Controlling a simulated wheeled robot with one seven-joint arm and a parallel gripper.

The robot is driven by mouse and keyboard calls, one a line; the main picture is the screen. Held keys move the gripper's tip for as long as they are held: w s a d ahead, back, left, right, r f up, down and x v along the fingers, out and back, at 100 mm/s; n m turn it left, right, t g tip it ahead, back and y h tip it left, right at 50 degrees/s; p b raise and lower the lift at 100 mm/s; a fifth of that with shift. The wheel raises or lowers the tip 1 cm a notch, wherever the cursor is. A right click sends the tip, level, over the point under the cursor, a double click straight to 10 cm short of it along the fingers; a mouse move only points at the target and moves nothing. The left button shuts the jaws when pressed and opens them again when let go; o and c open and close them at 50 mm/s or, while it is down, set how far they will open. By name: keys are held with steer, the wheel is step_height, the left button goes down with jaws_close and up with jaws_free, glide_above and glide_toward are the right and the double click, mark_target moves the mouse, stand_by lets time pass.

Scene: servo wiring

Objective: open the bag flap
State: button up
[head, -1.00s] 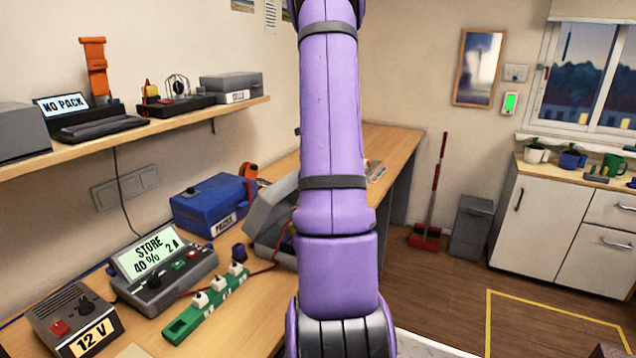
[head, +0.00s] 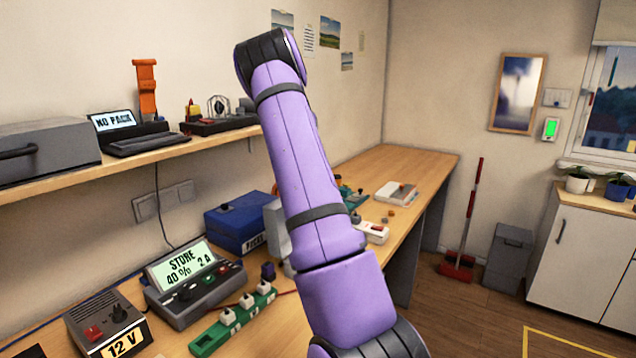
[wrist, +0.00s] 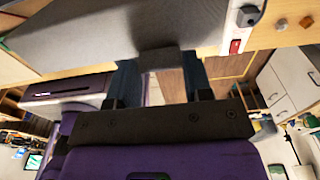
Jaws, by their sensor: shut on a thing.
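The grey bag flap (wrist: 130,28) fills the upper part of the wrist view, and a darker tab (wrist: 160,58) stands out from its edge. My gripper (wrist: 162,72) has its two fingers on either side of this tab and is shut on it. In the head view a narrow strip of the grey flap (head: 276,230) stands raised just left of my purple arm, beside the blue box. The rest of the bag, what is in it, and my gripper are hidden behind my arm there.
On the bench stand a blue box (head: 238,220), a charger with a lit display (head: 190,280), a green socket strip (head: 232,320) and a 12 V supply (head: 107,328). A shelf (head: 120,162) runs above. The far bench end has some bare room.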

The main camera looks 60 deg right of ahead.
steer(key=shift+w+f, duration=0.15)
steer(key=shift+w, duration=0.55)
steer(key=shift+w+f, duration=0.1)
steer(key=shift+w, duration=0.55)
steer(key=shift+a, duration=0.1)
steer(key=o, duration=1.3)
steer(key=shift+r, duration=0.1)
steer(key=r, duration=1)
steer(key=shift+w+r, duration=0.3)
steer(key=shift+w, duration=0.1)
